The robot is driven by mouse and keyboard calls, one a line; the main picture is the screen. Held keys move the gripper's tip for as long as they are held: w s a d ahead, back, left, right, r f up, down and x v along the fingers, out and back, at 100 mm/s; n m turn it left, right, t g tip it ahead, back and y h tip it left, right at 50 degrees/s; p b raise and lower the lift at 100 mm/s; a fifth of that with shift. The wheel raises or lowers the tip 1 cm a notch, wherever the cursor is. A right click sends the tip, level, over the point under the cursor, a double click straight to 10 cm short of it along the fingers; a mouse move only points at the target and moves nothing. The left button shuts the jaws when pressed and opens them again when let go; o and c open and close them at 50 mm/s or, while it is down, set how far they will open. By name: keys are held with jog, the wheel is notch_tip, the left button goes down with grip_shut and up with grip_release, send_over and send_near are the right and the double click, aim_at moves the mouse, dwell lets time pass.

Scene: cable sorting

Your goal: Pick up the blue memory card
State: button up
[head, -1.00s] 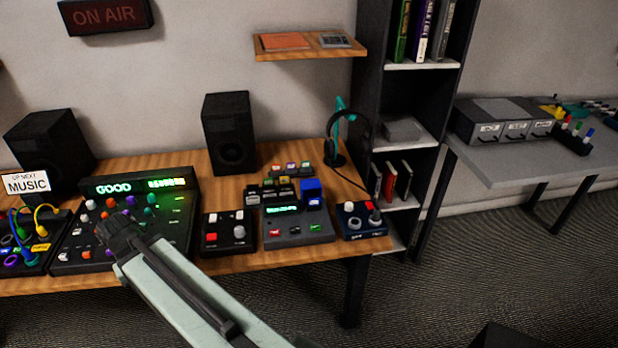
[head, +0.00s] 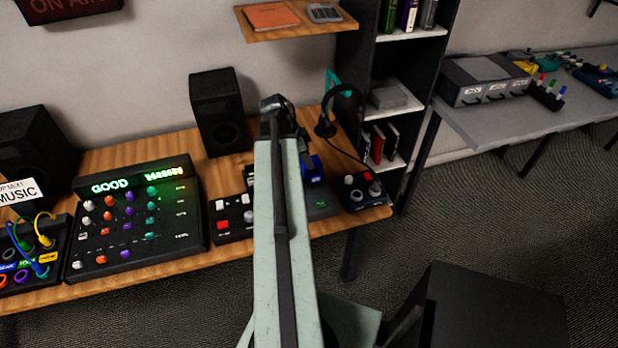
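A blue block (head: 313,170), which may be the blue memory card, shows at the right edge of my arm. It is at the dark device with a green button (head: 320,205) on the wooden desk. My arm hides much of this block and most of the device. My gripper (head: 276,103) is at the far end of the arm, over the back of the desk and seen from behind. Its fingers are too small and dark to tell open from shut, and I cannot see anything held.
A mixer (head: 130,225) and a small box with red buttons (head: 233,215) lie left of my arm. A knob box (head: 358,190), headphones on a stand (head: 327,122) and a shelf unit (head: 412,95) are to the right. A speaker (head: 218,110) stands behind.

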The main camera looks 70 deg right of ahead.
aim_at(315, 176)
jog(key=shift+w+b+x, duration=0.15)
jog(key=shift+b+x, duration=0.6)
jog(key=shift+x, duration=0.05)
jog(key=shift+w+b+x, duration=0.15)
jog(key=shift+b+x, duration=0.55)
jog(key=shift+x, duration=0.15)
jog(key=b+x, duration=0.4)
jog(key=shift+s+a+f, duration=0.1)
jog(key=shift+a+f, duration=0.05)
jog(key=shift+f, duration=0.3)
jog(key=shift+r, duration=0.2)
grip_shut()
